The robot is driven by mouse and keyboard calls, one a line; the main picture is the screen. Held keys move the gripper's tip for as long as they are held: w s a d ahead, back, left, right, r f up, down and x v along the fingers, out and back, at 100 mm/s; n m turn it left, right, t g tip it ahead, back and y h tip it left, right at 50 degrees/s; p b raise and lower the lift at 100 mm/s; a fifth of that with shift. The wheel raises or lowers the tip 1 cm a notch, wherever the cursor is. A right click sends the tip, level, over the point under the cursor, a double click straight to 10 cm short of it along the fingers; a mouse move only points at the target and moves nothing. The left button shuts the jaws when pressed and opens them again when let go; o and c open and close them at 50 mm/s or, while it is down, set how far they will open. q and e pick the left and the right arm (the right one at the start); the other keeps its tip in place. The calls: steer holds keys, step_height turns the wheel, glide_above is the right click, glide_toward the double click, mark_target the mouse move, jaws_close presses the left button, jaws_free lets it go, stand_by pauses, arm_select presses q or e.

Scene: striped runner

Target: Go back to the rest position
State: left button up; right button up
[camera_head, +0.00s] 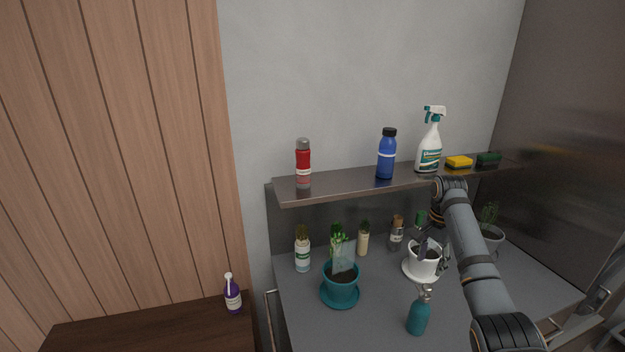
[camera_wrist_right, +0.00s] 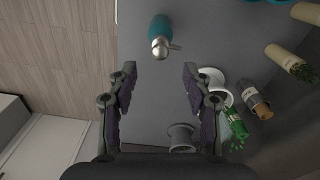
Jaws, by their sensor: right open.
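My right arm comes in from the right in the head view, and my right gripper (camera_head: 434,254) hangs over the counter, in front of the white plant pot (camera_head: 422,267). In the right wrist view my right gripper (camera_wrist_right: 160,80) is open, with nothing between its fingers. A teal bottle with a metallic top (camera_wrist_right: 160,28) lies beyond the fingertips there, apart from them. The same teal bottle (camera_head: 418,317) stands upright on the counter in the head view. My left gripper is in neither view.
The shelf (camera_head: 345,184) above holds a red bottle (camera_head: 303,160), a blue bottle (camera_head: 386,155), a spray bottle (camera_head: 429,145) and two sponges. A teal pot (camera_head: 341,290) and several jars stand on the counter. A purple bottle (camera_head: 233,296) stands on the dark cabinet at left.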

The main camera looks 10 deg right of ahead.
steer(key=s+a+f+n+t+h, duration=0.1)
steer(key=s+a+f+n, duration=0.45)
steer(key=f, duration=0.25)
steer(key=s+a+f+n+t, duration=0.1)
steer(key=s+a+f+n, duration=0.3)
steer(key=s+a+f, duration=0.4)
steer(key=s+a+r+n+t, duration=0.1)
steer(key=s+a+n, duration=0.2)
steer(key=s, duration=0.4)
steer(key=s+a+n+t, duration=0.1)
steer(key=s+a+n, duration=0.25)
steer(key=s, duration=0.35)
step_height(320, 180, down, 31)
steer(key=s+d+g+b, duration=0.1)
steer(key=d+g+b, duration=0.15)
steer(key=b, duration=0.45)
steer(key=s+d+f+b, duration=0.1)
steer(key=s+f+b, duration=0.2)
steer(key=s+f, duration=0.7)
steer(key=s+f+b, duration=0.3)
steer(key=s+f, duration=0.6)
steer(key=f, duration=0.5)
steer(key=shift+s+d+f+m+y, duration=0.3)
steer(key=shift+s+d, duration=0.05)
